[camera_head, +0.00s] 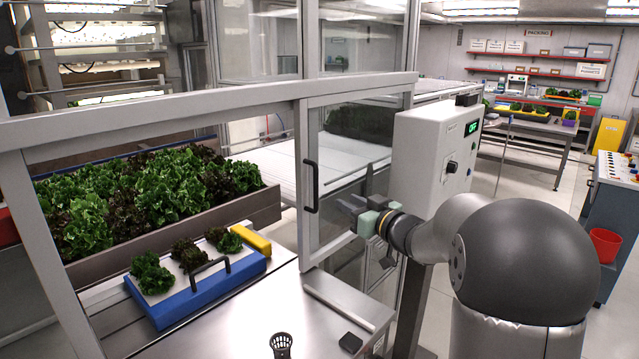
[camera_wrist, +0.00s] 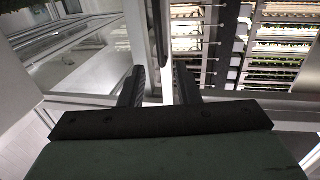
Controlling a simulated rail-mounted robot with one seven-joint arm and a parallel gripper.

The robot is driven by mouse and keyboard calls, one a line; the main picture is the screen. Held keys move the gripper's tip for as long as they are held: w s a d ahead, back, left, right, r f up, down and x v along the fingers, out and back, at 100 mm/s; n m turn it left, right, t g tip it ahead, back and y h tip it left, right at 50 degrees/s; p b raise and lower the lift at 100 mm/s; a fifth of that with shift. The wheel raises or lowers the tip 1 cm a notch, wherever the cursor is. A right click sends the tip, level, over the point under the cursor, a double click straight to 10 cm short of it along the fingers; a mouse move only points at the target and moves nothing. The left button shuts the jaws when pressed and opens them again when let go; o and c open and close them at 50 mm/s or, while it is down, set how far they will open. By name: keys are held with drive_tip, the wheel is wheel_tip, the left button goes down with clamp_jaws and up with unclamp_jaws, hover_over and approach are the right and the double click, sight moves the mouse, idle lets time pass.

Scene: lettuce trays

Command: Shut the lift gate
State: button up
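The lift gate is most likely the clear panel in a grey metal frame (camera_head: 309,235), with a black upright handle (camera_head: 311,187) on its left edge. It stands at the right part of a larger metal frame, and the opening to its left is uncovered. My gripper (camera_head: 346,203) is just right of the handle, in front of the panel, with its fingers pointing left. In the wrist view my gripper (camera_wrist: 158,84) has its fingers apart, with a pale upright strip seen between them. A dark bar (camera_wrist: 159,28) lies beyond the fingertips; I cannot tell whether it is the handle.
Lettuces fill a long grey trough (camera_head: 262,207) behind the opening. A blue tray (camera_head: 205,292) with three lettuces and a yellow block (camera_head: 250,238) sits before it. A black net cup (camera_head: 281,344) stands on the steel table. A grey control box (camera_head: 425,150) is close behind my gripper.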

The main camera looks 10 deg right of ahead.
sight(317, 185)
drive_tip(key=p+x, duration=0.3)
drive_tip(key=x, duration=1.1)
drive_tip(key=shift+w, duration=0.2)
drive_tip(key=shift+a, duration=0.1)
clamp_jaws()
